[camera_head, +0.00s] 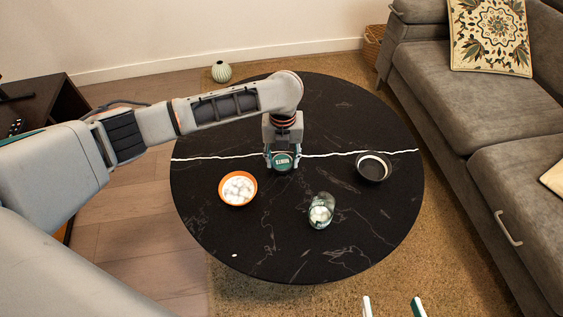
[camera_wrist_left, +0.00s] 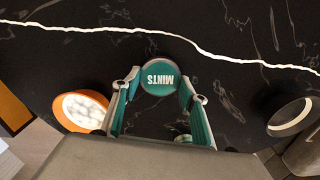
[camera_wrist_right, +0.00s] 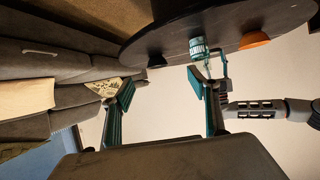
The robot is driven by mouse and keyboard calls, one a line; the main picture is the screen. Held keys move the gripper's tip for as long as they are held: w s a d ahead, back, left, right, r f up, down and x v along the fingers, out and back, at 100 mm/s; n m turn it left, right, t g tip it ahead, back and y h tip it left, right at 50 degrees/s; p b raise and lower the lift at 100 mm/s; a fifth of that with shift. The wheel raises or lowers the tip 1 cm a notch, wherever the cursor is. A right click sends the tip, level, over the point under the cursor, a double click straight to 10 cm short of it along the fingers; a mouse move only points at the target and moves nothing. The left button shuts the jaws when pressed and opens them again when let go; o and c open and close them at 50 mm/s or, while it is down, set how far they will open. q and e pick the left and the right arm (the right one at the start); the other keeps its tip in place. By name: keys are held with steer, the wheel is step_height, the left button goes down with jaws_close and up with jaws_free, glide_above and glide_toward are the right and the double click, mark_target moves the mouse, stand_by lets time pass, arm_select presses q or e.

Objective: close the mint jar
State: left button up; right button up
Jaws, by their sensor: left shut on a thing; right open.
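The round teal lid marked MINTS (camera_head: 282,160) is between the fingertips of my left gripper (camera_head: 283,165), which is shut on it over the middle of the table. The lid shows face-on in the left wrist view (camera_wrist_left: 159,77); whether it touches the table I cannot tell. The open glass jar (camera_head: 320,212), with white mints inside, stands upright nearer me and to the right of the lid, apart from it. In the right wrist view the jar (camera_wrist_right: 198,48) appears upside down with its teal label. My right gripper (camera_head: 392,306) is open and empty off the table's near right edge.
An orange bowl of white pieces (camera_head: 223,196) stands left of the jar on the round black table (camera_head: 270,245). A dark bowl with a pale rim (camera_head: 373,167) stands at the right. A small white piece (camera_head: 235,255) lies near the front. A grey sofa (camera_head: 480,130) flanks the right.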

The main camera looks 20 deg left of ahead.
mark_target(283, 160)
arm_select(q)
steer(key=r, duration=0.2)
steer(key=r+p, duration=0.1)
steer(key=r, duration=0.1)
steer(key=r+p, duration=0.1)
steer(key=r, duration=0.1)
steer(key=shift+w+r, duration=0.3)
steer(key=shift+w, duration=0.05)
step_height(283, 160, up, 12)
steer(key=p, duration=0.4)
steer(key=shift+s+f, duration=0.2)
steer(key=shift+s, duration=0.15)
arm_select(e)
steer(key=s+d+f+n+g+h, duration=0.1)
steer(key=s+d+f, duration=0.1)
steer(key=d, duration=0.3)
steer(key=shift+s+d+f+h, duration=0.15)
steer(key=shift+s+f+h, duration=0.15)
steer(key=shift+f, duration=0.2)
steer(key=shift+c, duration=0.2)
